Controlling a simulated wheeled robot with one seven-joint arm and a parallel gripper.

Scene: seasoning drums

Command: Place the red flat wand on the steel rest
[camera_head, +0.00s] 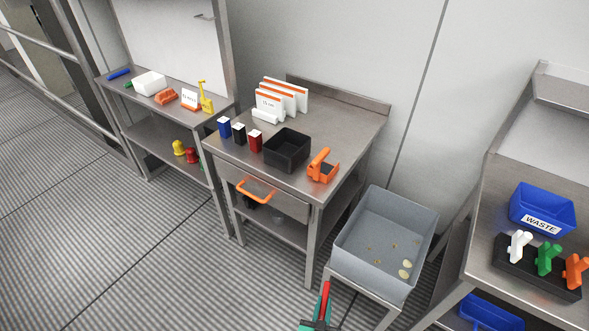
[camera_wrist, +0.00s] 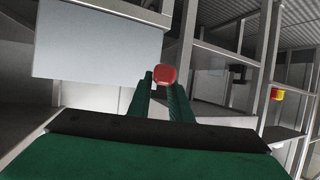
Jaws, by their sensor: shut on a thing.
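The red flat wand (camera_head: 325,290) is at the bottom edge of the head view, near the grey bin's stand. My gripper (camera_head: 322,315) is shut on it there. In the wrist view, a rounded red end of the wand (camera_wrist: 164,75) shows between the tips of my two dark green fingers (camera_wrist: 163,98). The rest of the wand is hidden in that view. I cannot pick out the steel rest for certain in either view.
A steel table (camera_head: 345,120) holds a black bin (camera_head: 287,151), small boxes and an orange tool (camera_head: 321,166). A grey bin (camera_head: 380,258) with pale pieces stands close to my gripper. A blue waste tray (camera_head: 543,211) sits at right. The floor at left is clear.

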